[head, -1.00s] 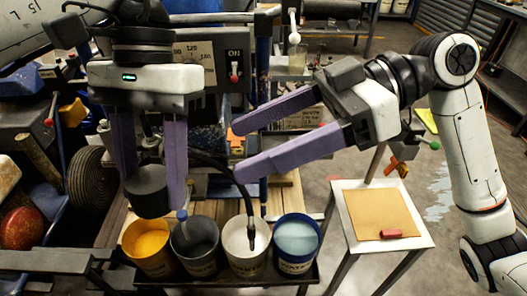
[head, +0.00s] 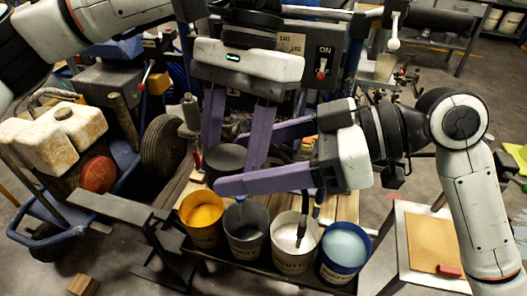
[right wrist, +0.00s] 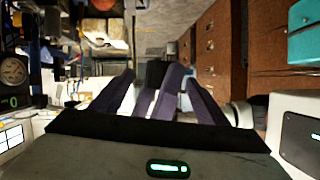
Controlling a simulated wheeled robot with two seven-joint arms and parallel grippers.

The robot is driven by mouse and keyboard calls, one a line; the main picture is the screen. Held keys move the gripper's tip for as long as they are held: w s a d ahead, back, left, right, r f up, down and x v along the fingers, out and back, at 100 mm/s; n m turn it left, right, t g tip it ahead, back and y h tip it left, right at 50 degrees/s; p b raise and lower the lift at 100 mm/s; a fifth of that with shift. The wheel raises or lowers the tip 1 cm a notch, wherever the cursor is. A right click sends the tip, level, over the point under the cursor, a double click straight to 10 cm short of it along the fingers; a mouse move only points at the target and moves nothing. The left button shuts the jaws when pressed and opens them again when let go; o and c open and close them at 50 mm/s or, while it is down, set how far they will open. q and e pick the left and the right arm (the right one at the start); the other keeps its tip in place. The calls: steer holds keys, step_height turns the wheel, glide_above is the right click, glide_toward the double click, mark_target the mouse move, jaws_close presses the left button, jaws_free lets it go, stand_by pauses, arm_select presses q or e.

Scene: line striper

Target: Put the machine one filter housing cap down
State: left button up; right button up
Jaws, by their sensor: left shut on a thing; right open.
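A dark grey round cap (head: 226,157), likely the filter housing cap, is held in the air by my left gripper (head: 230,154). The left fingers point down on either side of it. My right gripper (head: 224,165) is open and comes in from the right. Its near finger passes in front of the cap's lower edge and its far finger lies behind the left gripper. In the right wrist view the dark cap (right wrist: 155,74) and a left finger show between my open right fingers. Whether the right fingers touch the cap, I cannot tell.
Below are a yellow paint bucket (head: 202,219), a grey bucket (head: 246,230), a white bucket (head: 294,242) with a hose nozzle, and a blue bucket (head: 345,250). Wooden slats (head: 340,177) lie behind. A small white-edged stand (head: 405,262) is at right. A wheeled machine (head: 100,180) stands at left.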

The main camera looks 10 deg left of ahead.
steer(key=c, duration=1)
arm_select(q)
steer(key=o, duration=1.2)
arm_select(e)
steer(key=shift+w, duration=0.1)
steer(key=shift+c, duration=0.5)
arm_select(q)
steer(key=shift+d+r, duration=0.1)
